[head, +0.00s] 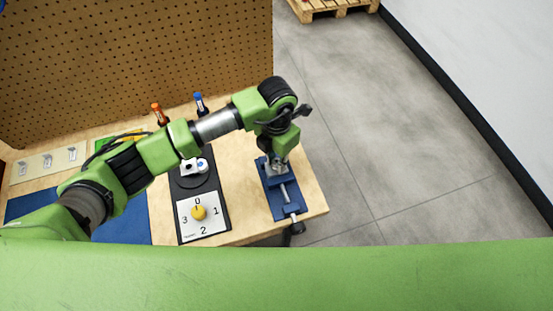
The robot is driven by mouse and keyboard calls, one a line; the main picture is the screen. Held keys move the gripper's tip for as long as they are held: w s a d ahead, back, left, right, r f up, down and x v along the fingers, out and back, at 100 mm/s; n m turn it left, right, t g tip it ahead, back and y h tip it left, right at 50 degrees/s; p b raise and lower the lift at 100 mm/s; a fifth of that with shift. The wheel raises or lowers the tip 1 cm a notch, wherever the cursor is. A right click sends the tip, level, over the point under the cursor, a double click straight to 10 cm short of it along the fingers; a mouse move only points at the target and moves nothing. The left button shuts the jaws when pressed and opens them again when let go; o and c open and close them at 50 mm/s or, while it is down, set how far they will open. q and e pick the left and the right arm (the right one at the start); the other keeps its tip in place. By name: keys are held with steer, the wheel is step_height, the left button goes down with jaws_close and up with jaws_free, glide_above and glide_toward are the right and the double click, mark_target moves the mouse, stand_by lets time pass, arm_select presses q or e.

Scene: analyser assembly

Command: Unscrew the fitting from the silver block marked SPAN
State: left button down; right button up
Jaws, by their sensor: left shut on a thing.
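A blue vise (290,205) stands at the right end of the wooden bench, with its screw and handle toward the front edge. My left gripper (277,162) points down over the back of the vise, where the silver block sits. It is shut on the fitting at the top of the block. The gripper and wrist cover most of the fitting and block, and the SPAN marking cannot be read. My right gripper is out of view.
Left of the vise is a dial plate (187,222) with a yellow knob (199,213). A white part (194,167) lies behind it. An orange bottle (159,114) and a blue bottle (200,103) stand near the pegboard (130,60). Open floor lies right of the bench.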

arm_select(q)
steer(key=n, duration=0.3)
steer(key=shift+r+n+p, duration=0.1)
steer(key=shift+n+p, duration=0.5)
steer(key=shift+n, duration=1.5)
steer(key=n+p, duration=0.1)
steer(key=n, duration=0.2)
steer(key=shift+n, duration=0.5)
